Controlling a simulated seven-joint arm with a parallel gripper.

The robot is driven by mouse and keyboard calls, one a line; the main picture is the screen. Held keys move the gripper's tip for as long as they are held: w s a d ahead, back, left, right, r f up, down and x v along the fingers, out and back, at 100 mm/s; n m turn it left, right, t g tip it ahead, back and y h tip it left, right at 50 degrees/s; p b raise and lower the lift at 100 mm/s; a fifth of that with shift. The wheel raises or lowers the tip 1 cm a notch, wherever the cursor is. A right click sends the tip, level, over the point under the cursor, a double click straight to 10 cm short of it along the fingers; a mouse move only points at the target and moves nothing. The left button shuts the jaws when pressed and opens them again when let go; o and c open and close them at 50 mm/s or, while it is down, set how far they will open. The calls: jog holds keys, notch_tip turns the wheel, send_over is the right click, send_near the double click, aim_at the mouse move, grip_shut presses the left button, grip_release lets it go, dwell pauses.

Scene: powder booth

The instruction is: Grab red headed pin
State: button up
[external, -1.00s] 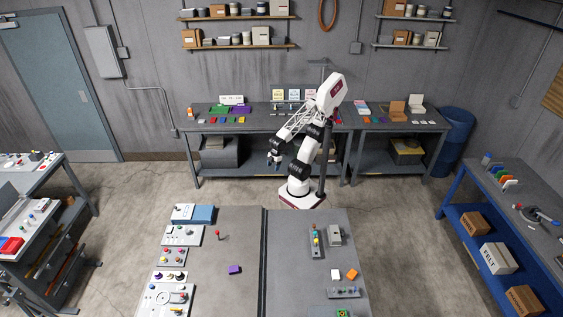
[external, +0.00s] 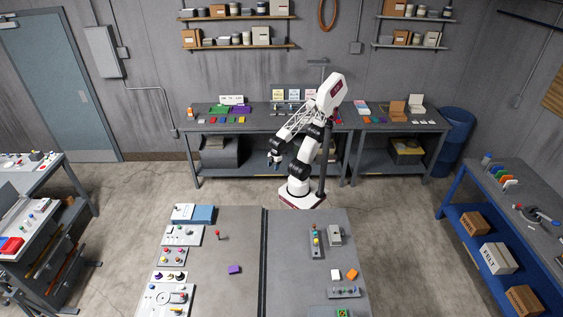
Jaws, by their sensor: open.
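The red headed pin (external: 218,234) stands upright on the left half of the grey table, its red ball at the top of a thin dark stem. My gripper (external: 273,161) hangs beyond the table's back edge, up and to the right of the pin in the picture and well apart from it. Its jaws are small and dark here; they are open and nothing shows between them.
A purple block (external: 235,269) lies nearer the camera than the pin. Control panels (external: 183,235) line the table's left edge. A dark seam (external: 264,260) divides the table. Orange and white blocks (external: 351,274) lie on the right half. Bare surface surrounds the pin.

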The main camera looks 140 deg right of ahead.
jog(key=w+a+t+y, duration=0.1)
jog(key=w+a+t, duration=0.2)
jog(key=w, duration=1.2)
jog(key=m+t+h, duration=0.1)
jog(key=t+h, duration=0.1)
jog(key=t, duration=0.6)
send_near(217, 231)
jog(key=w, duration=0.1)
jog(key=shift+w+a+f, duration=0.1)
jog(key=shift+w+f, duration=0.3)
jog(key=shift+w, duration=0.25)
jog(key=shift+x, duration=1.3)
